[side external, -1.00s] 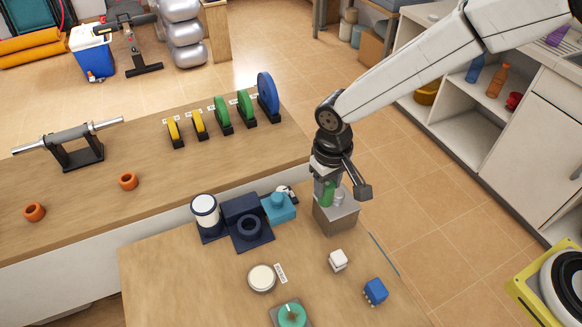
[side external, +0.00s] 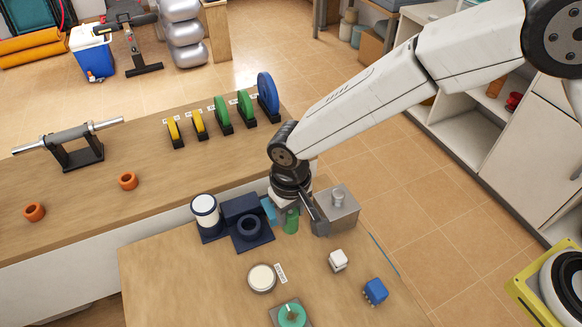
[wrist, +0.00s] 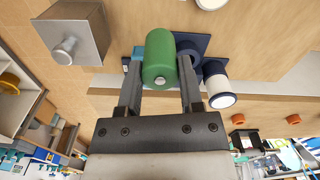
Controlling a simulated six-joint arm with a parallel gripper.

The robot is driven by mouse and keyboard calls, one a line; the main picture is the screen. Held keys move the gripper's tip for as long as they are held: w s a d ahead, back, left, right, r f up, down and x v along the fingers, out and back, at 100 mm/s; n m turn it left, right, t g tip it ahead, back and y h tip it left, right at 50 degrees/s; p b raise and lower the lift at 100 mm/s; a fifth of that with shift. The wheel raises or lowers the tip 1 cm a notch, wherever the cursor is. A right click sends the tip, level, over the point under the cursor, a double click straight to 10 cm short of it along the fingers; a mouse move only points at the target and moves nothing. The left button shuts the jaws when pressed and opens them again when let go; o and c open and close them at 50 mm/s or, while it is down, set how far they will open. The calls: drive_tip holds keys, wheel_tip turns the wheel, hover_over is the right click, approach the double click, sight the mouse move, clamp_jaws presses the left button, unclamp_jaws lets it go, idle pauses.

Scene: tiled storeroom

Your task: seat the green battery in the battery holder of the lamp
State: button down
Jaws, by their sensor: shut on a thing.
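My gripper (side external: 290,207) is shut on the green battery (side external: 291,222), which hangs upright between its fingers. In the wrist view the battery (wrist: 160,52) shows its end with a small metal tip. The dark navy lamp (side external: 205,213) with its white cylinder stands left of my gripper. A navy block with a round ring socket (side external: 247,228), which looks like the battery holder, is beside it. The battery is to the right of this socket and apart from it. In the wrist view the socket is partly hidden behind the battery.
A grey metal block (side external: 338,220) with a knob stands close on my gripper's right. A teal block (side external: 268,207) is partly hidden by my gripper. A white round button (side external: 261,278), a white cube (side external: 338,261), a blue block (side external: 375,291) and a green dial (side external: 291,314) lie nearer the front.

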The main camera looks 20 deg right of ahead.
sight(248, 219)
drive_tip(key=w+a+f, duration=0.1)
drive_tip(key=w+f, duration=0.1)
drive_tip(key=w+a+f, duration=0.2)
drive_tip(key=w, duration=0.1)
drive_tip(key=w+a+f, duration=0.2)
drive_tip(key=w+f, duration=0.1)
drive_tip(key=shift+w+a, duration=0.2)
drive_tip(key=shift+w, duration=0.05)
drive_tip(key=shift+w+a+f, duration=0.4)
drive_tip(key=shift+w+f, duration=0.25)
drive_tip(key=shift+f, duration=0.1)
drive_tip(key=shift+f, duration=0.1)
drive_tip(key=shift+w+a+f, duration=0.1)
drive_tip(key=shift+w+f, duration=0.05)
drive_tip(key=shift+f, duration=1.5)
drive_tip(key=shift+f, duration=0.1)
drive_tip(key=c, duration=0.5)
unclamp_jaws()
drive_tip(key=shift+f, duration=0.1)
